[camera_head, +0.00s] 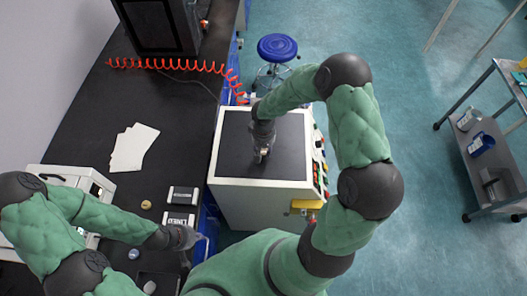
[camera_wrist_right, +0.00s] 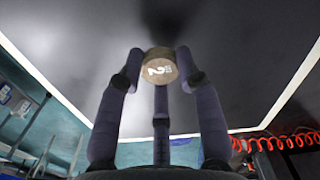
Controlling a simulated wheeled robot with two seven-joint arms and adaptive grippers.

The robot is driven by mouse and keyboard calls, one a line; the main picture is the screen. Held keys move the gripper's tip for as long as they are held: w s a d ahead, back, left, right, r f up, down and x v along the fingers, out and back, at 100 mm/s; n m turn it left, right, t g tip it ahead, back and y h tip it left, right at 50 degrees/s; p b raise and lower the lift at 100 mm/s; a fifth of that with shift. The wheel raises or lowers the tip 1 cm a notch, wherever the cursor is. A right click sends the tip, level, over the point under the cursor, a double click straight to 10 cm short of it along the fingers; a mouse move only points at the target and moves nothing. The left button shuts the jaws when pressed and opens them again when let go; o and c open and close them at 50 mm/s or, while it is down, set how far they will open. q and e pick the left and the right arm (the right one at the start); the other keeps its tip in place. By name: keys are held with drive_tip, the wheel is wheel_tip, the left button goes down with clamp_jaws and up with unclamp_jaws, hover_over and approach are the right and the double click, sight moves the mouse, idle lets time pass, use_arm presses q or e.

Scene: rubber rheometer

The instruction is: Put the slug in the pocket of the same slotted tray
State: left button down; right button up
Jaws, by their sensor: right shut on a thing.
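My right gripper (camera_head: 262,153) is over the dark top of the white machine. In the right wrist view its fingers (camera_wrist_right: 158,70) are shut around the slug (camera_wrist_right: 160,66), a short brownish cylinder with a white "2" on its face.
The white machine (camera_head: 225,200) has a flat dark top and buttons on its right side. The black bench (camera_head: 90,110) holds white sheets (camera_head: 133,147), two labelled blocks (camera_head: 183,196) and a small brass-coloured round piece (camera_head: 146,204). A blue stool (camera_head: 278,47) stands behind.

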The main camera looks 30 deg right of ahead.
drive_tip(key=shift+f, duration=0.9)
drive_tip(key=shift+f+b, duration=0.25)
drive_tip(key=shift+b, duration=0.05)
drive_tip(key=o, duration=1)
drive_tip(key=shift+c, duration=0.2)
